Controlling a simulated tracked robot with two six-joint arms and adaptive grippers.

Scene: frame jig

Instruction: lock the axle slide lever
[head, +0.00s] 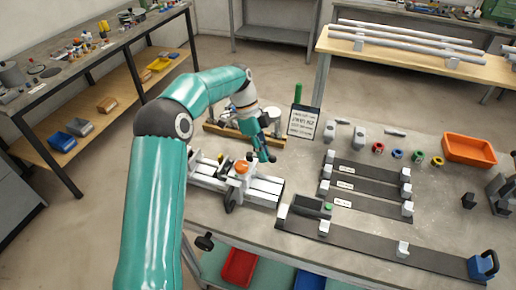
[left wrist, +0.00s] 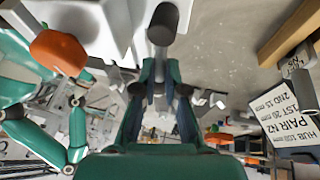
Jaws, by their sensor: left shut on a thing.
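The axle slide fixture (head: 208,177) is a pale grey block assembly on rails near the bench's left end, with an orange knob (head: 243,166) on top. In the left wrist view the orange knob (left wrist: 58,52) is at upper left. My left gripper (head: 270,154) reaches down at the fixture's far right side. In the left wrist view, my left gripper (left wrist: 160,72) is shut, with its fingers at a dark cylindrical lever handle (left wrist: 163,24) beside the pale fixture. The fingers partly hide the grip, and the lever's lock position cannot be told. My right gripper is not in view.
A wooden stand (head: 215,132) and a printed sign (head: 304,121) are just behind the fixture. Dark bars with pale blocks (head: 365,187), coloured rings (head: 397,154) and an orange bin (head: 469,150) lie to the right. Bare bench top shows between the sign and the fixture.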

